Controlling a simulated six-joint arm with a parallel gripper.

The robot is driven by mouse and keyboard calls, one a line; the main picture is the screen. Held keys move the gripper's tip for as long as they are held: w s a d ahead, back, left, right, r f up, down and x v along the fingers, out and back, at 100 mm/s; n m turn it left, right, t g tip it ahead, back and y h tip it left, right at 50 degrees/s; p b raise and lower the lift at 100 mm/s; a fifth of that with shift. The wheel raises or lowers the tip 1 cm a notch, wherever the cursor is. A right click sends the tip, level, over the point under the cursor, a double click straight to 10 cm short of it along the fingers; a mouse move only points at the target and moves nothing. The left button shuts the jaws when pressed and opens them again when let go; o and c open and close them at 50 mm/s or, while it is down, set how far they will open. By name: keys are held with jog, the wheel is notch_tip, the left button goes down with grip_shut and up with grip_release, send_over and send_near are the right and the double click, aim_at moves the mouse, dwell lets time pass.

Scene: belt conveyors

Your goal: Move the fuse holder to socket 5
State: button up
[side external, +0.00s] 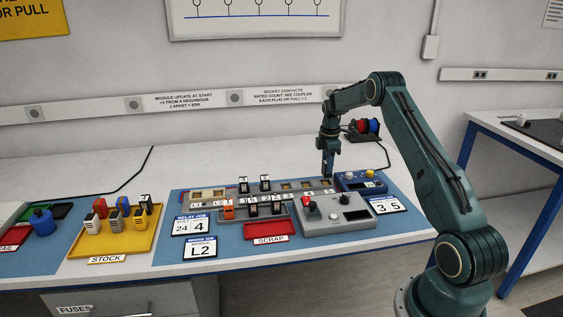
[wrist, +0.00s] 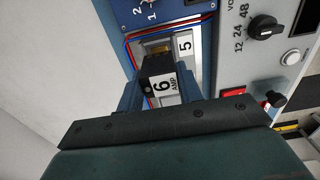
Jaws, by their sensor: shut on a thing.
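My gripper (side external: 327,172) points down at the right end of the socket rail in the side view. In the wrist view my gripper (wrist: 159,88) is shut on a black fuse holder (wrist: 150,67) with a white "6 AMP" label. The fuse holder is beside the "5" plate (wrist: 186,46), which marks socket 5. The socket itself is mostly hidden under the holder and jaws. I cannot tell whether the holder is seated in it or just above it. In the side view the holder is hard to make out between the fingers.
A blue unit with knobs (side external: 361,182) stands close right of the gripper. A grey control box (side external: 335,222) with a red lever is in front. Black modules (side external: 265,184) stand left along the rail. A red scrap tray (side external: 270,230) and yellow stock tray (side external: 92,242) lie further left.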

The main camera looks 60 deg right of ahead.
jog(key=shift+f, duration=1.1)
jog(key=shift+f, duration=0.85)
dwell(1.8)
jog(key=o, duration=1.5)
jog(key=shift+c, duration=0.2)
jog(key=shift+r, duration=0.1)
jog(key=shift+r, duration=3.65)
